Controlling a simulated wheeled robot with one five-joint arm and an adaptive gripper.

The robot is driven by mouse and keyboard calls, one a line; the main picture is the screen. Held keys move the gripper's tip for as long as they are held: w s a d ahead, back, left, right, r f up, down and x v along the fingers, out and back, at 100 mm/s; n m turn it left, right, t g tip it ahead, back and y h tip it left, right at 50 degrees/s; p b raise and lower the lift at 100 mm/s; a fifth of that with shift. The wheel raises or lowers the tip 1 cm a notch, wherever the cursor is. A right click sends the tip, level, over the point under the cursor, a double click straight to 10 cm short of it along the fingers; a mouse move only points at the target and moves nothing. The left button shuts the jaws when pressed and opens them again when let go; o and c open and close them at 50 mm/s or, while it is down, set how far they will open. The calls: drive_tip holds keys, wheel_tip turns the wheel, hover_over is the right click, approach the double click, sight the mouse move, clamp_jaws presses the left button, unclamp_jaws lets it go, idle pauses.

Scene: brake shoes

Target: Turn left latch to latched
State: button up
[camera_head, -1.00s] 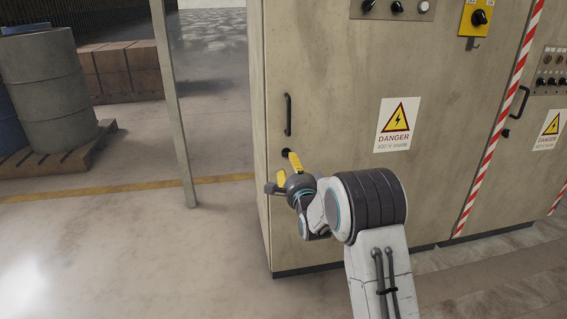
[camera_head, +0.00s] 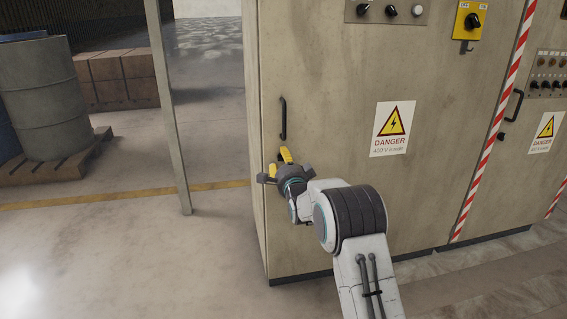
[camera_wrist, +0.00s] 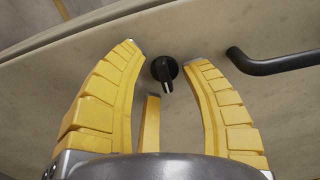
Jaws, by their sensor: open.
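The left latch is a small black knob on the beige cabinet door, seen in the wrist view (camera_wrist: 164,76). Its grip bar points down and slightly to the right in that picture. My gripper (camera_head: 285,156) has yellow fingers and is at the left part of the door, below the black door handle (camera_head: 283,118). In the wrist view my gripper (camera_wrist: 165,60) is open, with the knob between the fingertips and a gap on each side. I cannot tell how far the tips are from the door. In the head view the fingers mostly hide the knob.
The handle bar also shows in the wrist view, close to the right finger (camera_wrist: 275,65). A danger sign (camera_head: 393,128) is on the door. A thin post (camera_head: 168,110) stands left of the cabinet. A barrel (camera_head: 40,95) on a pallet is farther left. The floor between is clear.

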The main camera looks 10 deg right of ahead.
clamp_jaws()
idle(0.4)
idle(0.4)
drive_tip(key=shift+d+r+n, duration=0.1)
drive_tip(key=shift+r+n, duration=0.05)
drive_tip(key=shift+n, duration=4.3)
drive_tip(key=shift+d+r+n, duration=0.1)
drive_tip(key=shift+r+n, duration=0.05)
drive_tip(key=shift+n, duration=4.3)
